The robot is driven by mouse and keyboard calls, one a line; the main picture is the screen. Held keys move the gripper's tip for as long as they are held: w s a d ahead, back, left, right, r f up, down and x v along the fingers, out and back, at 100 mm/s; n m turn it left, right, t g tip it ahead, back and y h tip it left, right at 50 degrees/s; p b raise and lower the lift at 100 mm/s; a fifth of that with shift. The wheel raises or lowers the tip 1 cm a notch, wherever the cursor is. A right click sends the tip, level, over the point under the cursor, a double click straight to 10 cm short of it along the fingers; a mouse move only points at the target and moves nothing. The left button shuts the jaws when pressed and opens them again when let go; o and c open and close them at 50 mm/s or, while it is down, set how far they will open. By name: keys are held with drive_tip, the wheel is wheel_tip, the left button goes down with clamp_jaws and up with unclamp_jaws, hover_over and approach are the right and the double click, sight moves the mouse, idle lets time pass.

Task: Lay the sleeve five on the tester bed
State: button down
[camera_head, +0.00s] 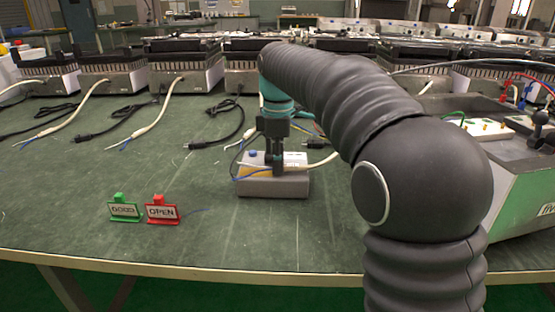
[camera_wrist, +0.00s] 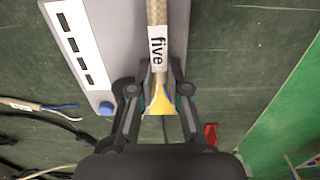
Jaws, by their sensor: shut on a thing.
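The sleeve five (camera_wrist: 157,48) is a white band with black lettering around a beige braided cable. My gripper (camera_wrist: 160,98) is shut on the cable end just below the lettering, where yellow and blue wire ends show. In the head view my gripper (camera_head: 277,170) points down over a low grey box (camera_head: 273,189), which appears to be the tester bed. The box has a blue button (camera_wrist: 105,108) and a white slotted panel (camera_wrist: 73,42). The cable lies over the box; I cannot tell whether it touches it. The lettering is not readable in the head view.
A green sign reading GOOD (camera_head: 124,210) and a red sign reading OPEN (camera_head: 162,211) stand at front left. Several heater units with loose cables line the back. A bench device (camera_head: 490,129) with coloured leads stands at right. The front left tabletop (camera_head: 60,205) is clear.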

drive_tip(key=c, duration=1.1)
unclamp_jaws()
drive_tip(key=shift+f, duration=0.1)
drive_tip(key=shift+c, duration=0.2)
wheel_tip(320, 180, up, 12)
drive_tip(key=p, duration=0.4)
drive_tip(key=s+d+r+m+t, duration=0.1)
drive_tip(key=s+d+m+t, duration=0.1)
drive_tip(key=s+d+m, duration=0.4)
drive_tip(key=s+d+f+m+t, duration=0.1)
drive_tip(key=s+d+f+m, duration=0.4)
drive_tip(key=s+f, duration=0.3)
drive_tip(key=s+d+f+m+t, duration=0.2)
drive_tip(key=s+d+f+m, duration=0.3)
drive_tip(key=s+f, duration=0.4)
drive_tip(key=s+m, duration=0.1)
drive_tip(key=s, duration=0.4)
drive_tip(key=shift+d+m+t, duration=0.25)
drive_tip(key=shift+m+t, duration=0.05)
